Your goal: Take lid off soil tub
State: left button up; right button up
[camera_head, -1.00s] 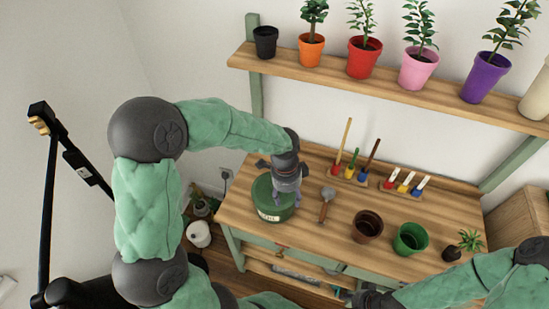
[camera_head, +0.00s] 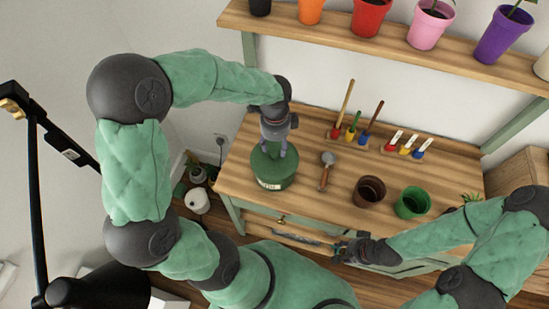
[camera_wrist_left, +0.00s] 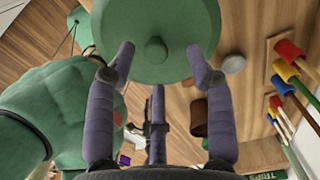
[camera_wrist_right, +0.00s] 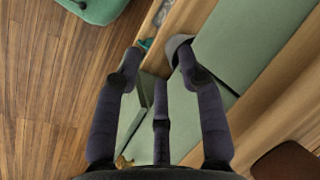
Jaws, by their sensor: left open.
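The green soil tub (camera_head: 273,182) with a pale label stands on the left end of the wooden bench. Its round green lid (camera_wrist_left: 178,22) is on it, with a small knob (camera_wrist_left: 155,50) in the middle. My left gripper (camera_head: 275,150) points down just over the lid. In the left wrist view its fingers are open, one on each side of the knob and apart from it. My right gripper (camera_head: 344,248) is low at the bench's front edge; in the right wrist view its fingers (camera_wrist_right: 155,68) are apart with nothing between them.
A trowel (camera_head: 326,170) lies right of the tub. A brown pot (camera_head: 369,191) and a green pot (camera_head: 412,203) stand further right. Tools in racks (camera_head: 407,146) stand at the back. A shelf (camera_head: 380,45) of potted plants hangs above.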

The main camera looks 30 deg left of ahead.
aim_at(275, 152)
pick_arm(q)
jog(key=f, duration=0.1)
jog(key=f+b, duration=0.1)
jog(key=f, duration=0.2)
jog(key=shift+s, duration=0.3)
jog(key=shift+f, duration=0.25)
grip_shut()
jog(key=shift+r, duration=0.15)
